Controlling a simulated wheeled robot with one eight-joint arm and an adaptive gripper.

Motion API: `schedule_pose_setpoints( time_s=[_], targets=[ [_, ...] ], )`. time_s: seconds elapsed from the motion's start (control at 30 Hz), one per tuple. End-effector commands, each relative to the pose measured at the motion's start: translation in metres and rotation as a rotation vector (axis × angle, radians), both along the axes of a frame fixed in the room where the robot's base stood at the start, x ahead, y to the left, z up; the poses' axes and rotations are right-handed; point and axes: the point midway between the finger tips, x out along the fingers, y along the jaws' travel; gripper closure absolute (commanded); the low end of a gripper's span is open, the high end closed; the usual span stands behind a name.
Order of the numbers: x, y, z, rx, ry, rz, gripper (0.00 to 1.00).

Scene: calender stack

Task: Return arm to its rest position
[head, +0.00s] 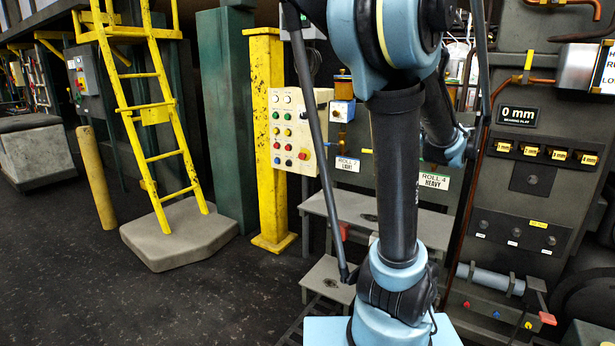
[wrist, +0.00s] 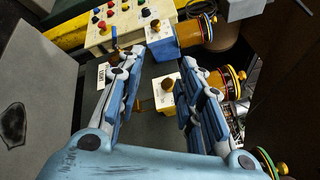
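My arm (head: 398,180) stands upright in the middle of the head view, with its upper joint near the top edge and a further link behind it on the right. My gripper (wrist: 160,58) shows in the wrist view with its two blue-grey fingers spread apart. Nothing is held between them. Beyond the gap is a white box with a brass knob (wrist: 168,88), and an amber cylinder is beside it. The gripper itself cannot be made out clearly in the head view, where my arm blocks part of the machine.
A cream button panel (head: 299,130) is on a yellow post (head: 268,150); the panel also shows at the top of the wrist view (wrist: 112,28). A yellow ladder (head: 150,115) stands on the left. A grey machine panel (head: 525,180) is at right. The floor at left front is clear.

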Motion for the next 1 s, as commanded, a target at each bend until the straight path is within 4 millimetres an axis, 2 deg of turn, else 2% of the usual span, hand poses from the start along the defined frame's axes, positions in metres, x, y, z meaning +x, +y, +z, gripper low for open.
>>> schedule_pose_setpoints(
  time_s=[0.03,0.2,0.3,0.43,0.53,0.63,0.8,1.0],
  targets=[
    [-0.009,0.029,-0.017,-0.081,0.033,0.052,0.66],
    [-0.051,0.100,-0.080,-0.389,0.135,0.227,0.66],
    [-0.084,0.130,-0.117,-0.574,0.181,0.340,0.66],
    [-0.131,0.153,-0.165,-0.816,0.229,0.493,0.66],
    [-0.168,0.159,-0.199,-1.003,0.256,0.613,0.66],
    [-0.205,0.156,-0.230,-1.188,0.277,0.736,0.66],
    [-0.256,0.134,-0.271,-1.486,0.300,0.928,0.66],
    [-0.287,0.106,-0.293,-1.711,0.315,1.065,0.66]
  ],
)
